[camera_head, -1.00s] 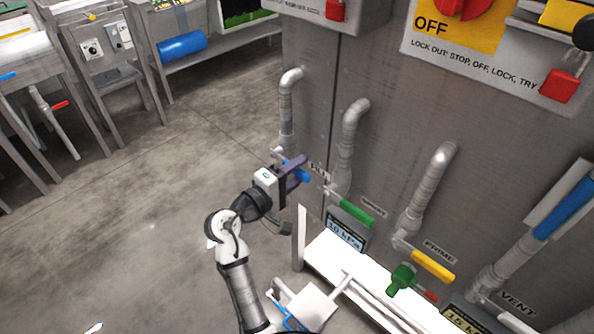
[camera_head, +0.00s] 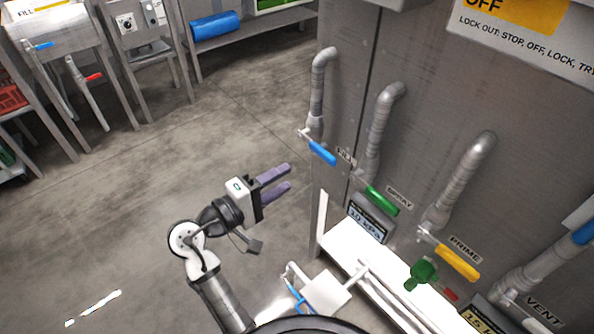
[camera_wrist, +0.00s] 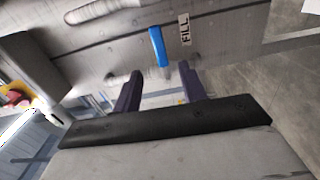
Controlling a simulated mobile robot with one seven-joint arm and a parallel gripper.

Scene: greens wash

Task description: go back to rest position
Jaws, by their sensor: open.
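My gripper (camera_head: 286,181) is open and empty, with its two purple fingers spread and pointing right in the head view. It hangs in the air left of the grey machine and apart from the blue FILL valve handle (camera_head: 322,152). In the wrist view, my gripper's fingers (camera_wrist: 159,88) show dark, with the blue FILL handle (camera_wrist: 158,46) beyond and between them. My arm reaches up from the bottom of the head view with its elbow bent.
The machine panel (camera_head: 345,62) carries pipes, a green SPRAY handle (camera_head: 382,200) and a yellow PRIME handle (camera_head: 457,263). A white ledge (camera_head: 352,240) runs along its base. Sinks stand at the upper left, near a shelf with a blue roll (camera_head: 216,25). Open floor (camera_head: 130,190) lies left.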

